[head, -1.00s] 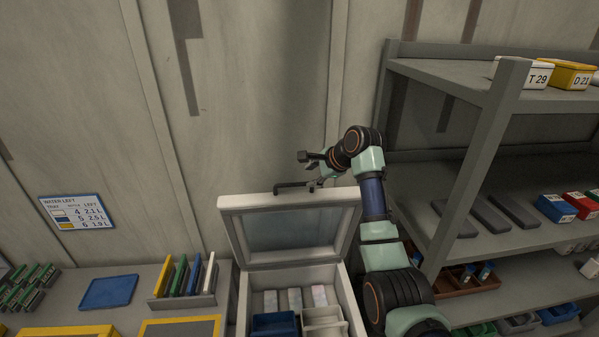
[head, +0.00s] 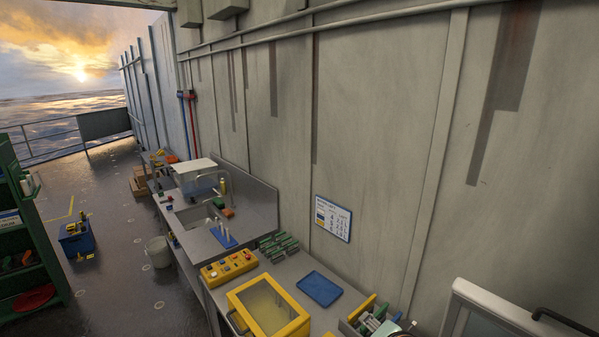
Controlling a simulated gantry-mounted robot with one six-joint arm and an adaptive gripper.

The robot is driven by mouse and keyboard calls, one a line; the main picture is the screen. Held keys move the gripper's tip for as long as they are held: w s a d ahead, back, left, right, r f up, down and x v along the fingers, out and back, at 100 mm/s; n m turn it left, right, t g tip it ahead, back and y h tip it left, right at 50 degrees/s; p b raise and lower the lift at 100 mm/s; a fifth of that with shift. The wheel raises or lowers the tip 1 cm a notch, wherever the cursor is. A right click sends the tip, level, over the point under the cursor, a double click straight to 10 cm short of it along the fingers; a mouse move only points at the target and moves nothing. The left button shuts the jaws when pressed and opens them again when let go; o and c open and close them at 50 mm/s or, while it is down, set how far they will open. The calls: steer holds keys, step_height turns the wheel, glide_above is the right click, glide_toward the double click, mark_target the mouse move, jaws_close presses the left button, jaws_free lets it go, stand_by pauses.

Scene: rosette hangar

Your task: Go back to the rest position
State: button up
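My gripper and arm do not show clearly in the head view now, so whether the gripper is open or shut is hidden. The white lid (head: 492,304) of the chest stands raised at the lower right edge, with its dark bar handle (head: 565,320) at the frame's corner. The chest's inside is out of frame.
A bench carries a yellow-framed box (head: 268,307), a yellow button panel (head: 229,268), a blue tray (head: 319,289), green boards (head: 279,247) and a slat rack (head: 370,318). A sink (head: 196,217) lies beyond. A blue crate (head: 77,239) and white bucket (head: 158,251) stand on the floor. Green shelving (head: 30,250) is left.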

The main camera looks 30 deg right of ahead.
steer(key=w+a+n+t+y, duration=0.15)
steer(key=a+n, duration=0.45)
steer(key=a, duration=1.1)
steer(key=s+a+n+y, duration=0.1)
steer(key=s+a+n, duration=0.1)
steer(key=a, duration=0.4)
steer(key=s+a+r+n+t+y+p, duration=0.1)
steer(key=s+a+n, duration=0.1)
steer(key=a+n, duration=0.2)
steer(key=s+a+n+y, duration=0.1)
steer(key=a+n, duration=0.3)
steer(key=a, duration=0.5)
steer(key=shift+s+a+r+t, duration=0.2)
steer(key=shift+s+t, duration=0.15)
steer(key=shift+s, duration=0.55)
